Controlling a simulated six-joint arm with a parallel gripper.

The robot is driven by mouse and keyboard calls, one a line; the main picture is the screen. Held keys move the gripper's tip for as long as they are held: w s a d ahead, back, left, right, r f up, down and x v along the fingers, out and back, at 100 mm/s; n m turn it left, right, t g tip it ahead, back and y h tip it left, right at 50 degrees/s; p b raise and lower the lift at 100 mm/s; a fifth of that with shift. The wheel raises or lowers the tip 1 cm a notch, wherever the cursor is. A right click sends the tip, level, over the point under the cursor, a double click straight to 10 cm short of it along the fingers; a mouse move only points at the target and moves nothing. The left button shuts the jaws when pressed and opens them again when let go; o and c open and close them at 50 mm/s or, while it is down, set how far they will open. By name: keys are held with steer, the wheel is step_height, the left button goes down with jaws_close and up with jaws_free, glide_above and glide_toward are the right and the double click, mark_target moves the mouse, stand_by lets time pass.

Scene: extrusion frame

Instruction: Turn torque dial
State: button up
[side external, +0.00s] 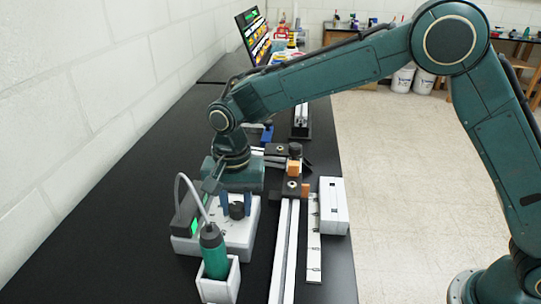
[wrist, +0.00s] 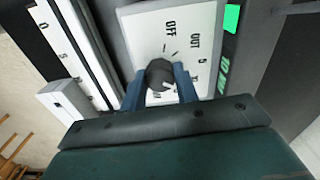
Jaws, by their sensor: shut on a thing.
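The dark round torque dial (wrist: 160,72) sits on a white panel (wrist: 137,38) with black printed marks and the word OFF. The side view also shows the dial (side external: 237,211) on the white control box (side external: 243,236). My gripper (wrist: 160,84) reaches down from above, its two blue fingers shut on the dial from either side. A small pale mark shows on the dial's lower right in the wrist view; the exact setting is too small to tell. In the side view the fingers of my gripper (side external: 235,204) flank the dial, and part of the box is behind my wrist.
A green screwdriver (side external: 213,250) with a grey cable stands in a white holder (side external: 220,288) in front of the box. A small lit green display (wrist: 232,18) is beside the panel. Aluminium rails (side external: 283,250) and a white block (side external: 334,205) lie to the right.

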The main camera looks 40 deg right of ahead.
steer(key=shift+n, duration=0.3)
steer(key=n, duration=1.5)
steer(key=shift+r+n, duration=0.1)
steer(key=shift+n, duration=2.6)
steer(key=o, duration=1)
